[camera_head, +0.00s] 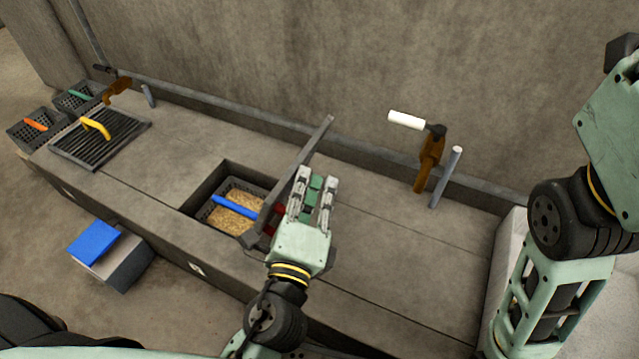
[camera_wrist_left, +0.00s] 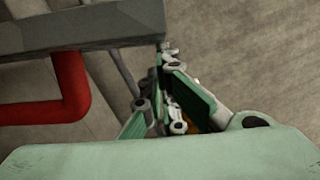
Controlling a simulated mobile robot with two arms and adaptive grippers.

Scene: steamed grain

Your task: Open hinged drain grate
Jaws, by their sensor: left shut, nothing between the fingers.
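A hinged grate (camera_head: 290,178) stands raised on edge along the right side of the square opening in the bench, seen nearly edge-on. Part of its red handle (camera_head: 279,210) shows between it and my left gripper. My left gripper (camera_head: 318,186) is shut and empty, just right of the raised grate. In the left wrist view the grey grate (camera_wrist_left: 85,28) and its red handle (camera_wrist_left: 70,88) lie left of the fingers; I cannot tell whether they touch. Another grate (camera_head: 125,136) with a yellow handle (camera_head: 96,127) lies flat at the bench's left end. My right gripper is out of view.
A basket (camera_head: 213,218) of grain with a blue handle (camera_head: 235,207) sits inside the opening. Brown levers (camera_head: 430,160) and pipes stand along the back wall. Baskets with orange and green handles stand far left. A blue-topped box (camera_head: 93,243) is on the floor.

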